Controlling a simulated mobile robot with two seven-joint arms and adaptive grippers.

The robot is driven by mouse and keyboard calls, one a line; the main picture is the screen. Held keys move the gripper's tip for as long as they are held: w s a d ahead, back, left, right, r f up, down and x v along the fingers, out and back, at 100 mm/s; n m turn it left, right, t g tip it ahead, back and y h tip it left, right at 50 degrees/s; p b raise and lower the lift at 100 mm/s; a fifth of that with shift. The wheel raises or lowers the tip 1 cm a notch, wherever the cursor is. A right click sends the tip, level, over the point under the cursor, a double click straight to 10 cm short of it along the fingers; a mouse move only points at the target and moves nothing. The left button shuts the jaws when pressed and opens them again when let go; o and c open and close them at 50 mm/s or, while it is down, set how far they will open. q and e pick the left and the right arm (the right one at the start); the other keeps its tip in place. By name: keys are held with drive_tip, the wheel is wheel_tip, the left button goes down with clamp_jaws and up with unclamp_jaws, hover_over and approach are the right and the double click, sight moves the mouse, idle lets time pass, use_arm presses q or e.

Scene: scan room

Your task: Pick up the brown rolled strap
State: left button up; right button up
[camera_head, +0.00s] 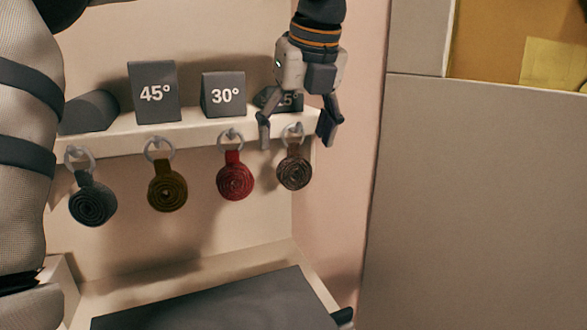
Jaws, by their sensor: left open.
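The brown rolled strap (294,173) hangs by a short loop from a pale ring at the right end of the shelf's front edge. My left gripper (296,140) points down over that end of the shelf. Its two dark fingers are open, one on each side of the brown strap's ring in the picture. The strap roll hangs below the fingertips, and nothing shows between the fingers but the ring and shelf edge. Whether a finger touches the shelf cannot be told. My right gripper is not in view.
Red (235,181), olive (167,191) and blue-grey (93,203) rolled straps hang left along the shelf (205,123). Dark wedges marked 45° (154,92) and 30° (223,95) stand on it; another wedge (268,99) sits partly behind my gripper. A wall is close right.

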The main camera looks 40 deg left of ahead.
sight(294, 153)
use_arm(q)
drive_tip(key=x, duration=0.4)
drive_tip(key=shift+d+f, duration=0.15)
drive_tip(key=shift+f, duration=0.2)
drive_tip(key=c, duration=1.5)
